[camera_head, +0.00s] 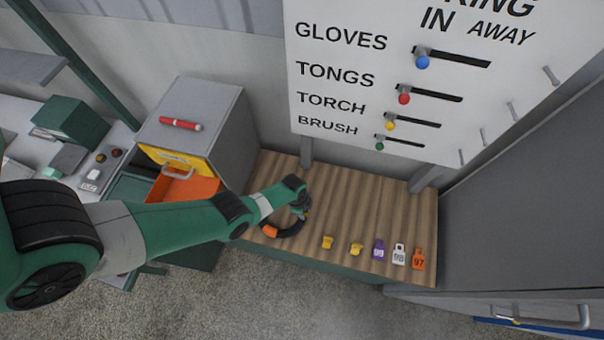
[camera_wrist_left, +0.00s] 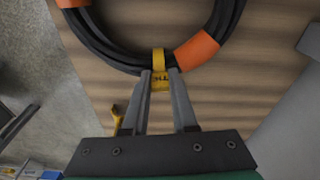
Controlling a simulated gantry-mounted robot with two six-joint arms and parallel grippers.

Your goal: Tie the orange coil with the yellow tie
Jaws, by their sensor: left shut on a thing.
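The coil (camera_head: 285,229) is a black hose ring with orange bands, lying on the wooden bench top; it fills the top of the left wrist view (camera_wrist_left: 98,44). My left gripper (camera_head: 302,213) is over the coil's right side. In the left wrist view, its fingers (camera_wrist_left: 161,80) are shut on a yellow tie (camera_wrist_left: 158,60) at the coil's near edge. The tie's strap lies across the black hose between two orange bands, and its lettered tag sits between the fingertips. Whether the strap closes underneath is hidden. My right gripper is not in view.
Two more yellow ties (camera_head: 328,242) (camera_head: 356,250) lie right of the coil, beside purple (camera_head: 378,249), white (camera_head: 399,254) and orange (camera_head: 418,258) numbered tags. A grey cabinet with an open orange drawer (camera_head: 183,187) stands left. A lettered board (camera_head: 400,80) rises behind the bench.

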